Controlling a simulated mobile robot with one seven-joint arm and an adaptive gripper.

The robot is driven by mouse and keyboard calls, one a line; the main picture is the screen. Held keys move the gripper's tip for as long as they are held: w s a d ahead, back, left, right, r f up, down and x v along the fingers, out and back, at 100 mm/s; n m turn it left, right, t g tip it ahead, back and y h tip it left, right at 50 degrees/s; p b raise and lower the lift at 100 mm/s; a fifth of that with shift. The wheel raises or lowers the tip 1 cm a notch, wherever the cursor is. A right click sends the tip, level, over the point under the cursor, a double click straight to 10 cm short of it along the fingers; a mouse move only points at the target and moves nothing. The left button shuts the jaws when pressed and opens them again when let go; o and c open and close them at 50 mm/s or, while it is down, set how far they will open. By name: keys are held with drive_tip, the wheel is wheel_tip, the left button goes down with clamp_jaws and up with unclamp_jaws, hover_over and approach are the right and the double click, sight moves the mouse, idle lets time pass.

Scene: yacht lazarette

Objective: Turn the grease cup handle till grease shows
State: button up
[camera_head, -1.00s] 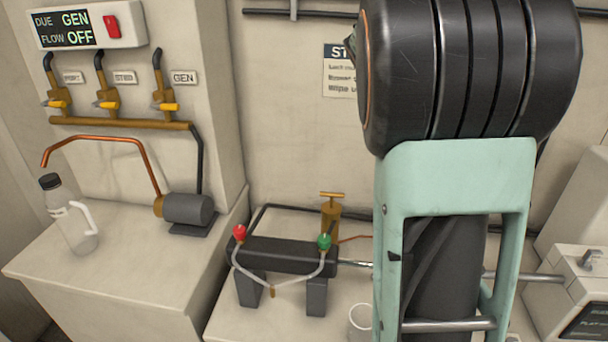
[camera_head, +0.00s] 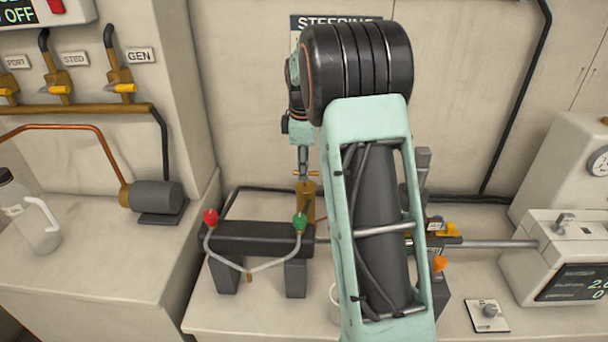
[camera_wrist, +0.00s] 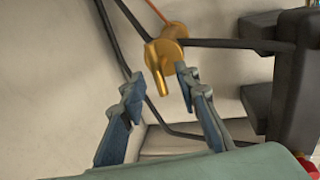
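The brass grease cup (camera_head: 307,202) stands behind the dark cylinder bar, with its crossbar handle (camera_head: 306,174) on top. My gripper (camera_head: 303,168) points down at the handle from directly above in the head view. In the wrist view, the cup (camera_wrist: 174,48) lies just beyond my open gripper (camera_wrist: 165,88), and one end of the handle (camera_wrist: 157,82) points between the two fingertips. The fingers are apart with nothing held. Contact with the handle cannot be told. No grease is visible.
The dark steering cylinder (camera_head: 250,240) with red (camera_head: 210,217) and green (camera_head: 300,222) caps stands in front of the cup. A steel rod (camera_head: 500,244) runs right to a white unit (camera_head: 555,255). A pump (camera_head: 155,196) and bottle (camera_head: 35,215) stand left. My arm hides part of the bench.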

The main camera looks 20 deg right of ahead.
drive_tip(key=shift+w+d+f, duration=0.1)
drive_tip(key=shift+w+f, duration=0.05)
drive_tip(key=shift+f, duration=0.65)
drive_tip(key=shift+w+d+f, duration=0.1)
drive_tip(key=shift+w+f, duration=0.05)
drive_tip(key=shift+f, duration=0.6)
clamp_jaws()
